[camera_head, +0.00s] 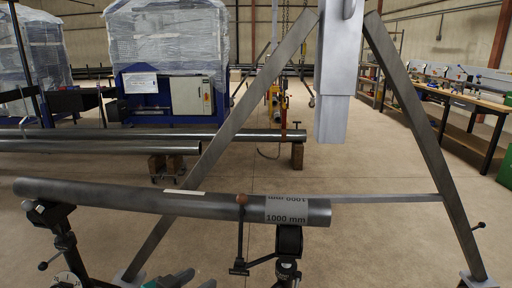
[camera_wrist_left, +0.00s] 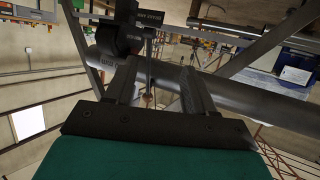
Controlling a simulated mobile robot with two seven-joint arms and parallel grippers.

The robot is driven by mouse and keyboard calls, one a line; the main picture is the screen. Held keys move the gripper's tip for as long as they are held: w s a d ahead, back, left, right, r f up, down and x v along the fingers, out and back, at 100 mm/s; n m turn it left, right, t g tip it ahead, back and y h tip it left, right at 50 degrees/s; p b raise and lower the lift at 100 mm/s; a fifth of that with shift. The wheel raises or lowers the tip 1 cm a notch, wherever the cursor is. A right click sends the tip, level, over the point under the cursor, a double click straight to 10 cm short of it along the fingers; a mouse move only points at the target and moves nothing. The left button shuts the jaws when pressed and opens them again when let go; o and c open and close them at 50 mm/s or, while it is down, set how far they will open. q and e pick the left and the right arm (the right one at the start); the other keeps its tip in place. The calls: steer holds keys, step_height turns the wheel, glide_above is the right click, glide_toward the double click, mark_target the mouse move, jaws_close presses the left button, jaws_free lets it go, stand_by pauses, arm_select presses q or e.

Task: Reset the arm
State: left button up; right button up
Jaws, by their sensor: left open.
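A dark grey metal pipe (camera_head: 130,197) lies nearly level across two black stands, with a "1000 mm" label (camera_head: 287,210) near its right end. The right stand (camera_head: 289,243) and left stand (camera_head: 62,235) hold it near its ends. My left gripper (camera_head: 182,280) shows only in part at the bottom edge, below and in front of the pipe. In the left wrist view, its two dark fingers (camera_wrist_left: 160,75) are apart and the pipe (camera_wrist_left: 255,103) crosses beyond them. A thin rod with a ball (camera_wrist_left: 148,97) shows between the fingers. My right gripper is not visible.
A grey A-shaped frame (camera_head: 412,122) stands behind the pipe, with a hanging metal column (camera_head: 334,100) at its middle. Longer pipes (camera_head: 100,147) lie on blocks farther back left. A workbench (camera_head: 465,98) stands at the right. Open floor (camera_head: 375,240) lies right of the pipe.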

arm_select(q)
steer(key=s+a+f+n+y+p, duration=0.1)
steer(key=s+f+y, duration=0.1)
steer(key=s+f, duration=0.4)
steer(key=s+a+f+n+g+y+p, duration=0.1)
steer(key=s+f, duration=0.5)
steer(key=s, duration=0.6)
steer(key=shift+s+a+n+g+y, duration=0.3)
steer(key=shift+a+n+y, duration=0.1)
steer(key=shift+a+y, duration=0.45)
